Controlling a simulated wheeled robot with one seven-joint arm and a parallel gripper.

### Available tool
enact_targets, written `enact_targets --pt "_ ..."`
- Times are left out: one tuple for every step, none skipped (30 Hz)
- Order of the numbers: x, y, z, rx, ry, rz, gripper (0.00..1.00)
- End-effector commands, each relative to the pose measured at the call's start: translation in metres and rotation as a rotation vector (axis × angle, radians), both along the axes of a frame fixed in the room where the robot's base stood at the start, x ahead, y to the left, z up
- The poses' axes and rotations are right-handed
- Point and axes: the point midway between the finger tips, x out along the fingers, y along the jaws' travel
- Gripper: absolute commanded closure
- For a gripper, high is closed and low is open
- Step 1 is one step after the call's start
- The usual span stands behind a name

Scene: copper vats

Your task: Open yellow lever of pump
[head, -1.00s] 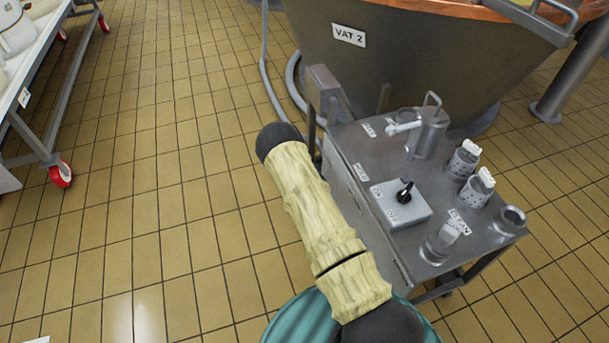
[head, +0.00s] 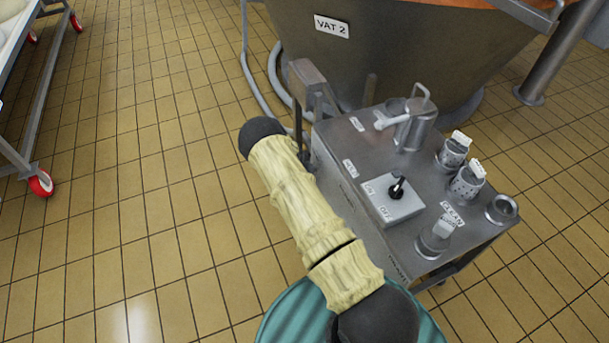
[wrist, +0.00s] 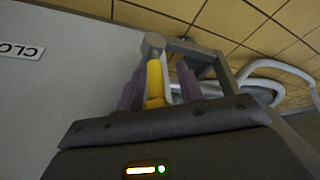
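The yellow lever (wrist: 155,82) shows in the wrist view, against the side of a grey panel, with a grey round knob at its top end. My gripper (wrist: 160,82) is open, with one dark purple finger on each side of the lever. The left finger looks close to it, and a small gap shows before the right finger. I cannot tell whether either finger touches it. In the head view, the steel pump cart (head: 345,135) stands right of my arm. The lever and my gripper are hidden there.
An upside-down label, partly cut off, is on the panel (wrist: 80,65). Vat 2 (head: 400,65) stands behind the cart, with grey hoses (head: 275,80) beside it. A wheeled rack (head: 35,120) is at the left. The tiled floor (head: 130,180) between is clear.

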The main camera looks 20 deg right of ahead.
Motion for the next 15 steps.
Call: enact_targets --pt "-0.001 0.002 -0.001 0.001 0.002 0.003 0.63" --pt "-0.001 0.003 -0.001 0.001 0.003 0.004 0.63" --pt "-0.001 0.004 -0.001 0.001 0.004 0.003 0.63" --pt "-0.001 0.005 -0.001 0.001 0.005 0.005 0.63" --pt "-0.002 0.006 0.000 0.002 0.005 0.006 0.63" --pt "-0.002 0.007 0.001 0.002 0.006 0.007 0.63" --pt "-0.002 0.009 0.003 0.002 0.006 0.008 0.63" --pt "-0.002 0.010 0.006 0.002 0.005 0.010 0.63" --pt "-0.003 0.012 0.010 0.003 0.005 0.010 0.63" --pt "-0.003 0.013 0.014 0.003 0.005 0.011 0.63" --pt "-0.005 0.015 0.018 0.003 0.005 0.011 0.63" --pt "-0.006 0.016 0.024 0.003 0.006 0.010 0.63" --pt "-0.007 0.017 0.029 0.003 0.005 0.010 0.63" --pt "-0.008 0.018 0.035 0.003 0.004 0.009 0.63" --pt "-0.010 0.020 0.042 0.003 0.005 0.007 0.63"
